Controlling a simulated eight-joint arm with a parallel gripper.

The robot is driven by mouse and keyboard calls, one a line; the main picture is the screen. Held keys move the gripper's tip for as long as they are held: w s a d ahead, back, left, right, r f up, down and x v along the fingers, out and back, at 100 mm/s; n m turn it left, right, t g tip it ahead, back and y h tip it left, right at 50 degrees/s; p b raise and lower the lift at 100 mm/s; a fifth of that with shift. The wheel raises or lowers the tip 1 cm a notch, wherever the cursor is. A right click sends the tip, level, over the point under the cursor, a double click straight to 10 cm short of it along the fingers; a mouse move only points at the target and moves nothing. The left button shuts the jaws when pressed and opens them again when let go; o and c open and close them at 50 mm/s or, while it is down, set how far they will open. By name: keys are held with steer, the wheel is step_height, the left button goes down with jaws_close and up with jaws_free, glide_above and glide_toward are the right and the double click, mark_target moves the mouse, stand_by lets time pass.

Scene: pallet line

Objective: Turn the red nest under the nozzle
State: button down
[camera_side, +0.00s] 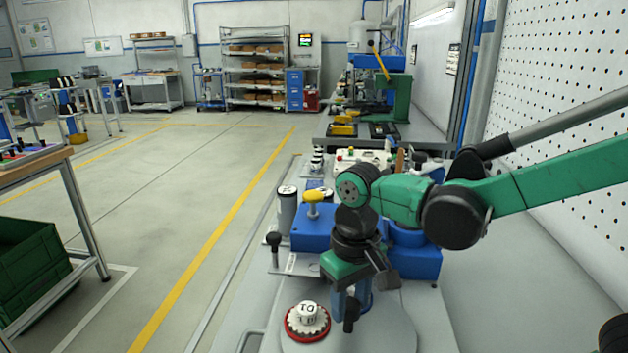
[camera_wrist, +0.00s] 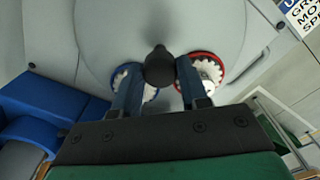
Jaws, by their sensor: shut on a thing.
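The red nest (camera_side: 307,327) sits on the grey round turntable (camera_side: 378,333), left of my gripper in the side view. It holds a white toothed part (camera_side: 308,315) marked D1. The red nest (camera_wrist: 220,62) is right of my fingers in the wrist view. A blue nest (camera_wrist: 152,95) with a white toothed part is partly hidden behind my left finger. My gripper (camera_side: 352,306) is low over the turntable, shut on a black knob (camera_wrist: 159,66) standing between the two nests. I cannot make out the nozzle.
A blue machine body (camera_side: 311,228) with a yellow knob (camera_side: 315,196) stands behind the turntable. Grey bench top is clear around the turntable's front.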

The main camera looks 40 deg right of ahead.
mark_target(350, 303)
steer(key=shift+m, duration=8.7)
steer(key=shift+c, duration=2.3)
jaws_free()
steer(key=shift+r, duration=2.85)
